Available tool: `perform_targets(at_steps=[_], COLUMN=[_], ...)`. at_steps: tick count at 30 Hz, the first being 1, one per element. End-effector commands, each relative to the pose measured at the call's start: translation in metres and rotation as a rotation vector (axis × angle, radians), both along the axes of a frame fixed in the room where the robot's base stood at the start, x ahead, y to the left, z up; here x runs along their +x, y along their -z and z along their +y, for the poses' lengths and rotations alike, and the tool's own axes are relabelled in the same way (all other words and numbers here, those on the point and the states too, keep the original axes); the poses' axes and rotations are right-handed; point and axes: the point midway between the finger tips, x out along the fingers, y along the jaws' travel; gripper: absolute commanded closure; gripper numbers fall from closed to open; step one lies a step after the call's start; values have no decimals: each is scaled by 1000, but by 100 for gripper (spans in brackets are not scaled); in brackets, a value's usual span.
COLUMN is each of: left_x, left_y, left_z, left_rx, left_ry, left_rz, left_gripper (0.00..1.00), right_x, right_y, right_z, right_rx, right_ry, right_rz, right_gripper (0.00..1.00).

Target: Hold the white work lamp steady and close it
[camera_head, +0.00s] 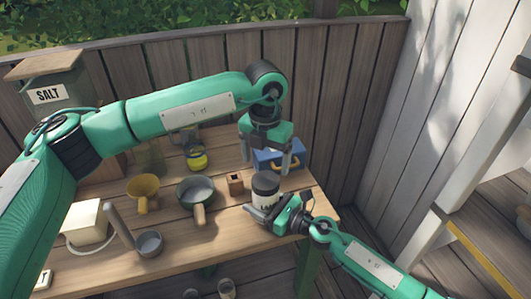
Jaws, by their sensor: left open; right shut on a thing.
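The white work lamp (263,200) appears to be the upright white cylinder with a dark grey top (266,182) near the table's right front. My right gripper (262,213) is shut on its lower body from the front right and partly hides it. My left gripper (266,160) is open and points down just above and behind the lamp's dark top. Its fingers are apart with nothing between them. I cannot tell whether the dark top is fully seated.
A blue box (291,160) with a tan handle stands close behind my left gripper. A small wooden block (235,184), a pan (197,192), a yellow funnel (144,193) and a yellow-banded jar (197,160) stand left of the lamp.

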Motion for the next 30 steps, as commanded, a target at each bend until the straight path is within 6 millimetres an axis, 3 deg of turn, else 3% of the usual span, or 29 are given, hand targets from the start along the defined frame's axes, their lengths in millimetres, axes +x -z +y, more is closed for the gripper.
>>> perform_targets(at_steps=[6,12,24,30], left_x=[-1,0,0,0], left_y=[37,59,65,65], left_z=[0,0,0,0], left_rx=[0,0,0,0], left_ry=[0,0,0,0], left_rz=[4,2,1,1], left_gripper=[18,18,18,57], right_x=[0,0,0,0], right_y=[0,0,0,0], right_z=[0,0,0,0], right_rx=[1,1,1,1], right_ry=[-1,-1,-1,-1], right_rz=[1,1,1,1], right_gripper=[99,99,100,100])
